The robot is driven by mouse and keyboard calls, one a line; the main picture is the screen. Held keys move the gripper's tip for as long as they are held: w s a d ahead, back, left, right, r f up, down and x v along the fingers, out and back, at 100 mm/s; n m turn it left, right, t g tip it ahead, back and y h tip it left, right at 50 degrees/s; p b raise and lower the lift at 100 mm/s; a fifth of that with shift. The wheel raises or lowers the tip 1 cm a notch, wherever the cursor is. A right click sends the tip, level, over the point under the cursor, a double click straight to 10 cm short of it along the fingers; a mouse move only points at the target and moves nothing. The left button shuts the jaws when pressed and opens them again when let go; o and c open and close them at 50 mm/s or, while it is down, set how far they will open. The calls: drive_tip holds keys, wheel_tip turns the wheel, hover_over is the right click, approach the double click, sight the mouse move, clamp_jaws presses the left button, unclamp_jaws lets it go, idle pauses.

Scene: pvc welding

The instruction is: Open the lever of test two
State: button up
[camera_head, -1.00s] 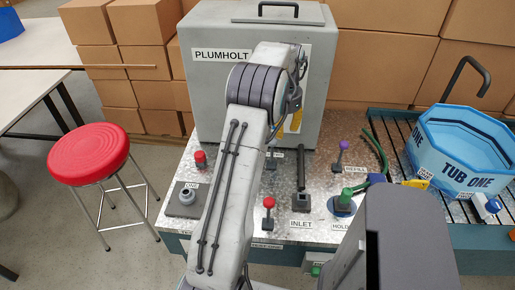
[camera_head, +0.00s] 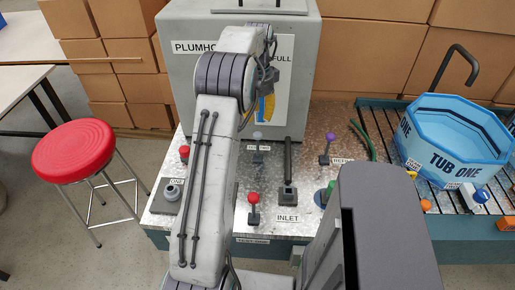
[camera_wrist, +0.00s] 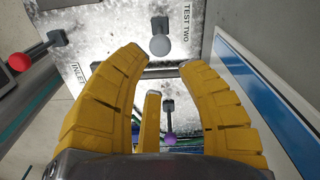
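The test two lever (camera_wrist: 160,45) has a grey ball knob and stands by the "TEST TWO" label in the wrist view. It also shows in the head view (camera_head: 257,135), just right of my arm, with its small label below. My gripper (camera_wrist: 163,78) has yellow curved fingers, spread apart and empty. In the wrist view the grey knob lies beyond the fingertips, in line with the gap between them. No contact shows. In the head view my arm hides most of the gripper.
A red-knobbed lever (camera_head: 253,198), a black inlet lever (camera_head: 288,175) and a purple-knobbed lever (camera_head: 329,137) stand nearby on the metal bench. The grey Plumholt box (camera_head: 185,85) stands behind. The blue tub (camera_head: 455,160) is at right, a red stool (camera_head: 73,150) at left.

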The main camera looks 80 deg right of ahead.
sight(258, 156)
wheel_tip(258, 156, down, 15)
drive_tip(key=shift+f, duration=0.1)
idle(0.6)
clamp_jaws()
idle(0.3)
